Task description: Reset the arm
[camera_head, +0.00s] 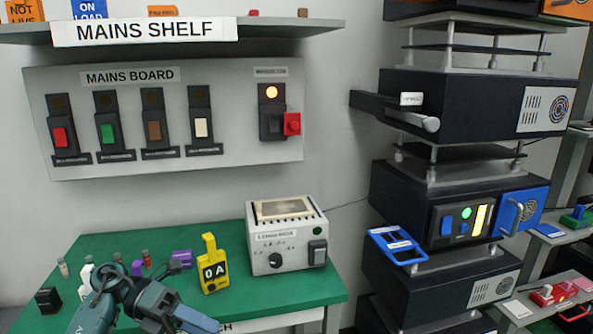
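Part of my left arm (106,296) shows at the bottom left, in front of the green bench. It is blue-grey and bends at a joint, and a link slants down to the right and leaves the bottom edge. No fingertips of my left gripper can be made out. My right arm and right gripper do not show. The pictures do not show any other arm clearly.
The green bench (232,300) holds a yellow 0 A meter (212,268), a grey box (284,245) with a knob, and small items. The mains board (230,150) hangs above. A dark rack (440,195) stands right, its blue flap (397,246) sticking out.

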